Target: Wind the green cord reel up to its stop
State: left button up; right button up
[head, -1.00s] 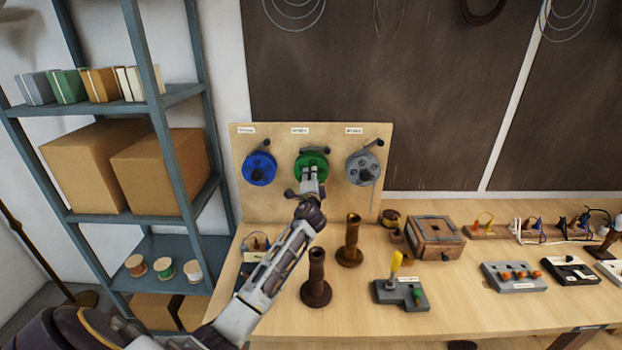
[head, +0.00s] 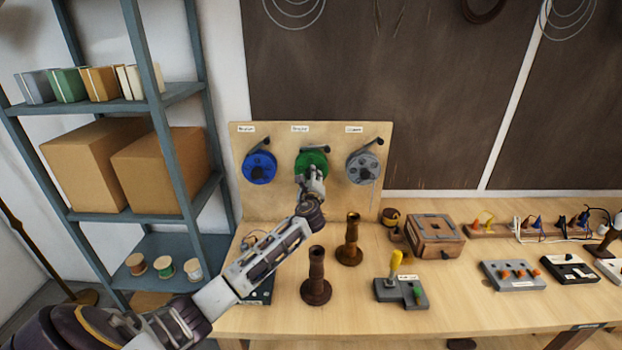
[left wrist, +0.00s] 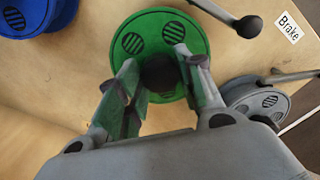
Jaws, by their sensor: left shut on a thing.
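The green cord reel (head: 310,160) is mounted on the upright wooden board, between a blue reel and a grey reel. My left gripper (head: 314,176) is at the front of the green reel. In the left wrist view the green reel (left wrist: 150,22) fills the top middle, and my left gripper (left wrist: 158,85) is shut on the dark knob (left wrist: 159,72) at the reel's centre. A brake lever with a dark ball end (left wrist: 248,26) stands beside the reel, next to a "Brake" label. The fingers partly hide the reel. My right gripper is not in view.
The blue reel (head: 259,168) is to the left and the grey reel (head: 362,167) to the right, each with a lever. A wooden box (head: 435,235) and switch blocks lie further right.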

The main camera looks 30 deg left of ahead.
pick_arm(q)
jog(key=shift+d+f+m, duration=0.1)
jog(key=shift+f+m, duration=0.1)
jog(key=shift+m, duration=0.7)
jog(key=o, duration=0.8)
jog(key=shift+o, duration=1.2)
jog(key=shift+r, duration=0.1)
jog(key=v, duration=1.2)
jog(key=shift+s, duration=0.15)
